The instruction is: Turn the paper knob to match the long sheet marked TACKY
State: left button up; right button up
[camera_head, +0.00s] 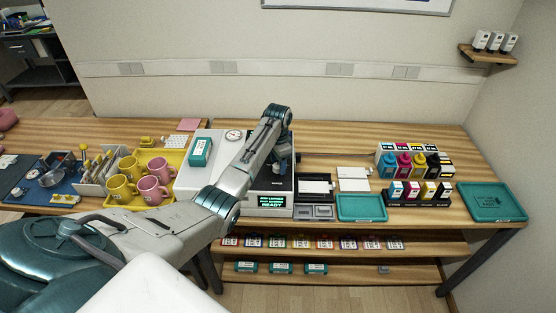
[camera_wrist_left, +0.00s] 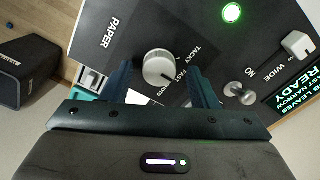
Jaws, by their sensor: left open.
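The paper knob (camera_wrist_left: 160,68) is a round white dial on the black panel, beside the word PAPER. TACKY and FAST are readable by its rim, with a smaller word below them. I cannot tell which one its mark points at. My left gripper (camera_wrist_left: 162,82) is open, with one dark finger on each side of the knob; contact is not clear. In the head view my left gripper (camera_head: 281,165) hangs over the press (camera_head: 213,176), and the knob is hidden. White sheets (camera_head: 354,180) lie right of the press; their marking is too small to read.
A green READY screen (camera_head: 271,201) is on the press front, and a lit green button (camera_wrist_left: 231,13) and a WIDE slider (camera_wrist_left: 296,44) are near the knob. Mugs (camera_head: 151,189) stand to the left. A teal tray (camera_head: 361,208) and ink bottles (camera_head: 404,165) are to the right.

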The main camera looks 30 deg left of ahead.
pick_arm(q)
jog(key=shift+f, duration=0.25)
jog(key=c, duration=1)
pick_arm(e)
jog(key=shift+a, duration=0.25)
